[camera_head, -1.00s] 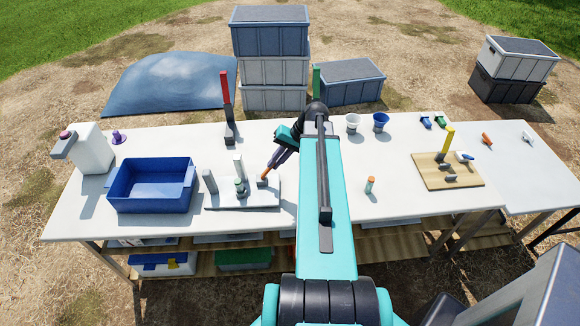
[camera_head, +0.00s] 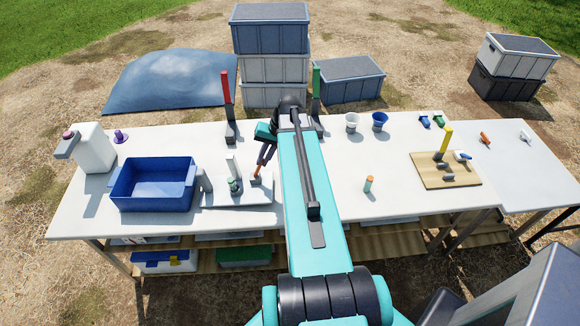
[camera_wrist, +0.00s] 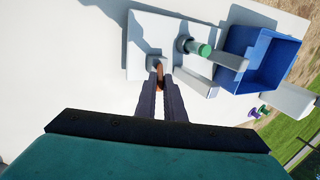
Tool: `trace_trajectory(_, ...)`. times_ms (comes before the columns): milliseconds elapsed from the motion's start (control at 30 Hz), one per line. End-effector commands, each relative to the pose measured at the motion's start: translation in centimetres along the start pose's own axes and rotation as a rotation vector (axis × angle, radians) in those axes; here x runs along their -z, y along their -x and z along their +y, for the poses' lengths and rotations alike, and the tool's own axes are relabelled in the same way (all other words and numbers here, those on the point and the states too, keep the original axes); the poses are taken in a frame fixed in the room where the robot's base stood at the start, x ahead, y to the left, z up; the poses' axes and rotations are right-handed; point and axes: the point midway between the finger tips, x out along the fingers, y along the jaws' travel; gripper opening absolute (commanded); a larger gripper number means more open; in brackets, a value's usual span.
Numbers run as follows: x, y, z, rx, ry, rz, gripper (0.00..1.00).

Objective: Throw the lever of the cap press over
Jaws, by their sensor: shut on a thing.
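The cap press appears to be the pale plate (camera_head: 215,199) with posts left of the table's middle; it also shows in the wrist view (camera_wrist: 138,40). A green-capped vial (camera_wrist: 198,48) stands in it. Its short orange lever (camera_head: 257,171) rises from a grey block at the plate's right side. In the wrist view the lever (camera_wrist: 160,75) sits between the fingertips. My gripper (camera_wrist: 161,84) is shut on the lever, its fingers hiding part of it. In the head view my gripper (camera_head: 263,160) comes down from behind and to the right.
A blue tub (camera_head: 150,205) stands close to the plate's left. Red-handled (camera_head: 226,88) and green-handled (camera_head: 316,80) uprights stand behind. Two cups (camera_head: 380,118) stand at the back. The front right middle is clear.

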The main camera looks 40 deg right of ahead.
Motion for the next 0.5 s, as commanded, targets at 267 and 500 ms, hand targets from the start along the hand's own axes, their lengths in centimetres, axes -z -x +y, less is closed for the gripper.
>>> trace_trajectory(267, 0.0, -0.3, -1.8, -0.056, 0.004, -0.003, 0.0)
trace_trajectory(500, 0.1, -0.7, -3.7, -0.125, 0.004, -0.002, 0.0)
